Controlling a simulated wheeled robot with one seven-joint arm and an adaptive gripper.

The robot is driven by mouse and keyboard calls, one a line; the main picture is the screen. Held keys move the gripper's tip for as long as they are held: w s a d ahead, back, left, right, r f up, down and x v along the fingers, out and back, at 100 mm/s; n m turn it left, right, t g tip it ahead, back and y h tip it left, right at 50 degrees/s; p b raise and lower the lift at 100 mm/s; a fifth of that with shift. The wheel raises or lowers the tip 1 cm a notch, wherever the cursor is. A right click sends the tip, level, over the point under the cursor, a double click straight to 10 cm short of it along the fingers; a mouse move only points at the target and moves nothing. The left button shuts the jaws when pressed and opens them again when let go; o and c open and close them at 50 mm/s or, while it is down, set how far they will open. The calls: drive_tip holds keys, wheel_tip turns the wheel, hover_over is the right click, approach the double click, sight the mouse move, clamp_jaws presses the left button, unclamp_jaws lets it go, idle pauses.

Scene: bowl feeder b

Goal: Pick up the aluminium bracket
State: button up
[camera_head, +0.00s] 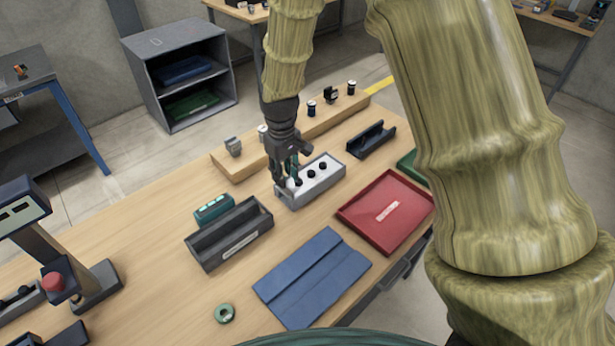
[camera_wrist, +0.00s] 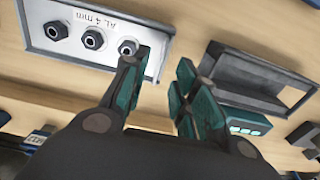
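No part in view can be named with certainty as the aluminium bracket. A light grey box (camera_head: 322,189) holds several black hex-shaped pieces; it also shows in the wrist view (camera_wrist: 160,62), where its label reads "AL 4 mm". A small grey block (camera_head: 233,146) stands on the wooden ledge and may be metal. My gripper (camera_head: 290,182) points down at the left end of the grey box. In the wrist view my gripper (camera_wrist: 163,70) has its teal fingers apart, with no part visible between them. The left finger overlaps the box's edge near one black piece (camera_wrist: 128,48).
A dark grey bin (camera_head: 230,236) and a teal device (camera_head: 214,207) stand left of my gripper. A red tray (camera_head: 385,212), a blue mat (camera_head: 312,279) and a green ring (camera_head: 225,313) lie nearer. A dark channel-shaped holder (camera_head: 371,139) stands right. Small parts line the wooden ledge (camera_head: 290,132).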

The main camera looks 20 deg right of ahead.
drive_tip(key=shift+f+p, duration=1.2)
drive_tip(key=shift+f, duration=1.2)
clamp_jaws()
